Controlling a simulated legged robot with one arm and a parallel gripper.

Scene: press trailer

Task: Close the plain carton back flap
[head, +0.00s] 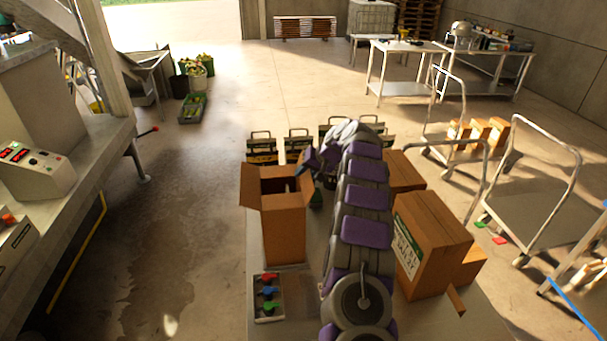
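The plain brown carton (285,235) stands upright on the table in front of me, with its top open and its inside partly in view. One flap (249,187) stands out at its left side. Its back edge and right side lie close to my gripper (307,168), so I cannot clearly make out the back flap. My gripper is at the carton's back right corner, at the end of my purple and grey arm. It is small and partly hidden by the arm, and I cannot see whether its fingers are apart or touch the carton.
A labelled carton (432,245) and another carton (403,173) stand right of my arm. A tray with red, blue and green pieces (268,296) lies before the plain carton. Several crates with handles (262,150) stand behind. A trolley (535,205) is at the right.

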